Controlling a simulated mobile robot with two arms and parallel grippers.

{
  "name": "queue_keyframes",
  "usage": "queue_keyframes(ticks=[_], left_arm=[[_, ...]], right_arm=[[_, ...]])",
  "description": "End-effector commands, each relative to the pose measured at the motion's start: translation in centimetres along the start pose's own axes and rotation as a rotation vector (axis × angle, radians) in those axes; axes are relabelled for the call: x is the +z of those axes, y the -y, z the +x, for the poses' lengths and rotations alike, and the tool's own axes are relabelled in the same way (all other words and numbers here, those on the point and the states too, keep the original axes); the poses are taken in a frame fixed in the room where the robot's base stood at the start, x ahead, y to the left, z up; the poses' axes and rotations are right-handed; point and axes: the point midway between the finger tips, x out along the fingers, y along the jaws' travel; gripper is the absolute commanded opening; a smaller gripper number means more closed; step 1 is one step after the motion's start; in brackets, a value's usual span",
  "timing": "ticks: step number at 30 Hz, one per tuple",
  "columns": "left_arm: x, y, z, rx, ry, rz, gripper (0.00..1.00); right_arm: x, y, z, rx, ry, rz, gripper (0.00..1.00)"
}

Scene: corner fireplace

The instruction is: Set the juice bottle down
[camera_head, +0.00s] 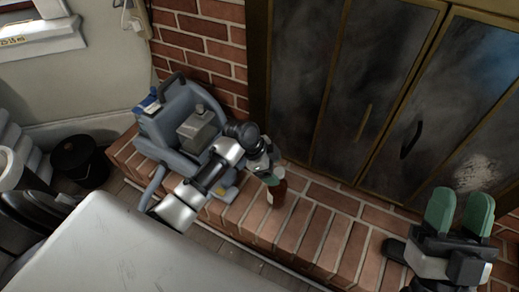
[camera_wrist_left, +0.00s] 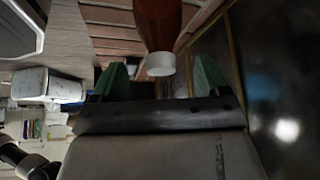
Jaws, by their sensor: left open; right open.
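The juice bottle (camera_head: 277,194), reddish brown with a white cap, stands on the brick hearth (camera_head: 312,232) in front of the fireplace doors. My left gripper (camera_head: 270,177) is at its top in the head view and hides part of it. In the left wrist view the bottle (camera_wrist_left: 158,25) comes in from the top edge, its white cap between the spread green fingertips of the left gripper (camera_wrist_left: 160,76). Gaps show on both sides of the cap. My right gripper (camera_head: 459,212) is open and empty, at the lower right of the head view.
Dark fireplace doors (camera_head: 350,85) with brass frames stand behind the hearth. A grey bulky object (camera_head: 185,118) sits on the hearth to the left, close to my left arm. A black round container (camera_head: 78,160) is further left. Bare brick lies right of the bottle.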

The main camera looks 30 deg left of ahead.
Motion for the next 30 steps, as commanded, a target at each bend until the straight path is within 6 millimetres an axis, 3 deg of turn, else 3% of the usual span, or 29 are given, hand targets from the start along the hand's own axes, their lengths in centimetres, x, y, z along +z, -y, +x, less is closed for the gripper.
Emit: queue_keyframes(ticks=[8, 18, 25, 30], left_arm=[[0.0, 0.1, -3.5, -0.002, 0.002, 0.001, 0.75], [-0.1, 0.1, -7.1, -0.001, 0.001, 0.001, 0.75], [-0.1, -0.1, -7.9, -0.007, -0.002, -0.002, 0.75], [-1.3, -1.6, -6.6, -0.160, -0.052, -0.090, 0.75]], right_arm=[[3.5, -0.6, -0.2, 0.012, 0.307, -0.014, 0.43], [6.9, -1.4, -2.3, 0.030, 0.637, -0.026, 0.43], [7.8, -1.6, -3.3, 0.035, 0.734, -0.029, 0.43], [8.0, -1.6, -3.4, 0.036, 0.745, -0.029, 0.43]])
